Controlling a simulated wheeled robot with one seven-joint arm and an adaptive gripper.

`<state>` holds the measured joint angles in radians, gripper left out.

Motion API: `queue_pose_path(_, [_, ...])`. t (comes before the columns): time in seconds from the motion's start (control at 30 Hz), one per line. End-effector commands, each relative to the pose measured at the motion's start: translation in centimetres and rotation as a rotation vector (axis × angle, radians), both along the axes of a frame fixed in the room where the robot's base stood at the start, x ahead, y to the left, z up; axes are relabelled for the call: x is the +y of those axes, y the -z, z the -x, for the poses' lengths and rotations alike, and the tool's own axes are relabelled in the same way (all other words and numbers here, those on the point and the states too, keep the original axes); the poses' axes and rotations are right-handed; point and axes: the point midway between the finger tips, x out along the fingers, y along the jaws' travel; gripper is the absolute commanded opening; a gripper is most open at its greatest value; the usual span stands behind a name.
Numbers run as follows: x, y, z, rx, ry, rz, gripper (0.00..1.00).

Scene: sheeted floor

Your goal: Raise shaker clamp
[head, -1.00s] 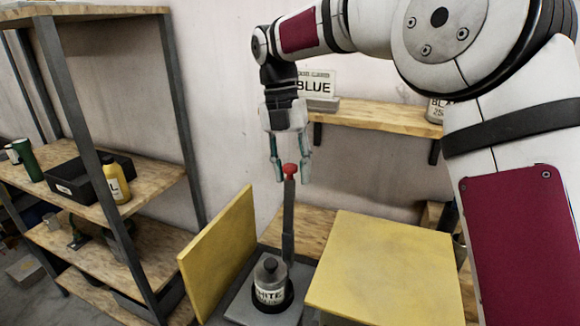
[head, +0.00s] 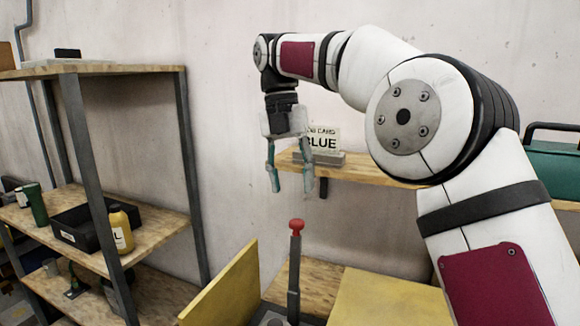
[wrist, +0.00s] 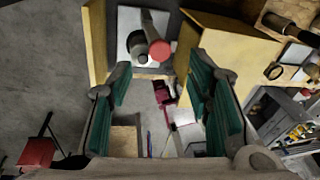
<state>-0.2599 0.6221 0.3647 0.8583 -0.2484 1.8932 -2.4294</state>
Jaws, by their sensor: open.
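The shaker clamp shows as an upright grey post (head: 294,275) with a red knob (head: 296,226) on top. In the head view, my gripper (head: 290,190) is open and empty, pointing down above the knob, with a gap between. In the wrist view, the red knob (wrist: 160,50) lies just beyond the open fingers (wrist: 158,72). A grey round-topped thing (wrist: 137,44) is beside the knob over a pale plate (wrist: 128,22). The lower post and shaker base are cut off in the head view.
A yellow panel (head: 228,290) stands left of the post and a yellow surface (head: 385,300) lies right. A shelving rack (head: 150,225) holds a yellow bottle (head: 119,229) and black tray (head: 88,222).

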Motion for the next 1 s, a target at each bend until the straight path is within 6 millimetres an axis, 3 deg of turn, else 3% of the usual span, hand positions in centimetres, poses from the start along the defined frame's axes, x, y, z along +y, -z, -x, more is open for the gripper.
queue_pose_path(0.3, [0.3,-2.2,-0.4,0.001,0.000,0.001,0.46])
queue_pose_path(0.77, [0.3,-2.6,-0.3,-0.002,0.007,0.001,0.46])
queue_pose_path(0.87, [-0.2,-3.1,0.1,-0.025,0.058,0.011,0.46])
queue_pose_path(1.0, [-1.8,-4.8,1.6,-0.113,0.258,0.032,0.46])
